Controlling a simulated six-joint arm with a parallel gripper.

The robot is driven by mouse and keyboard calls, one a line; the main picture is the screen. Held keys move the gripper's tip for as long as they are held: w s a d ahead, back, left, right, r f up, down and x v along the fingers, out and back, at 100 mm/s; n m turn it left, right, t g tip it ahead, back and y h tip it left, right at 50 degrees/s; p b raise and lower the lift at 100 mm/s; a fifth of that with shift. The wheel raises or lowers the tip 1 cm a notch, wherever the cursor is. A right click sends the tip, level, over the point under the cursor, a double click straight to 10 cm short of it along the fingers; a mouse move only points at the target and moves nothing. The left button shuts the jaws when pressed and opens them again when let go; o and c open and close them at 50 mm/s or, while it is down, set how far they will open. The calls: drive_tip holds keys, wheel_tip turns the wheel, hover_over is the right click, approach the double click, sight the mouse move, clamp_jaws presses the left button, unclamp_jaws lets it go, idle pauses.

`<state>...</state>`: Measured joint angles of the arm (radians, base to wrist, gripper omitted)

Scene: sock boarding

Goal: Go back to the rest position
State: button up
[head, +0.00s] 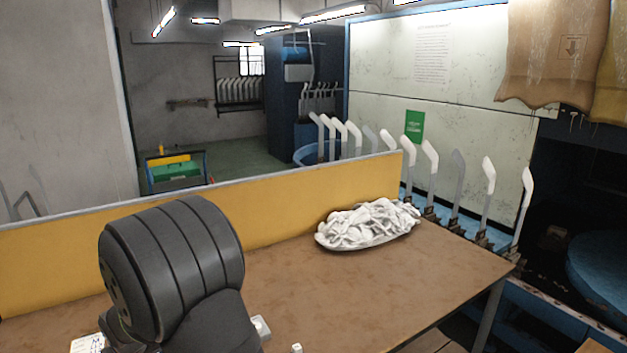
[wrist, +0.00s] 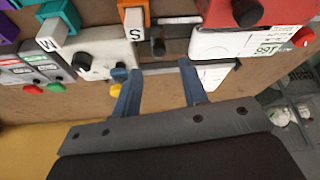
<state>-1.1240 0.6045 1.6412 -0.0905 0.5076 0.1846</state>
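My gripper (wrist: 161,72) shows in the wrist view with its two blue fingers spread apart and nothing between them. The fingers point toward a row of small control boxes on a brown surface; I cannot tell whether they touch anything. In the head view only the dark grey links of my arm show at the lower left, and the gripper is out of view. A heap of white socks (head: 368,222) lies on the brown table (head: 300,290). A row of upright white and grey sock forms (head: 489,185) stands behind the table to the right.
A yellow partition (head: 280,211) runs along the table's back edge. In the wrist view are a white box with a black knob (wrist: 95,62), a red box (wrist: 245,20) and an S tag (wrist: 134,30). The table between my arm and the heap is clear.

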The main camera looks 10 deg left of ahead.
drive_tip(key=shift+x, duration=2.4)
drive_tip(key=v, duration=1.7)
drive_tip(key=shift+a, duration=0.1)
drive_tip(key=shift+x, duration=8.55)
drive_tip(key=shift+s+a, duration=0.25)
drive_tip(key=shift+s, duration=0.2)
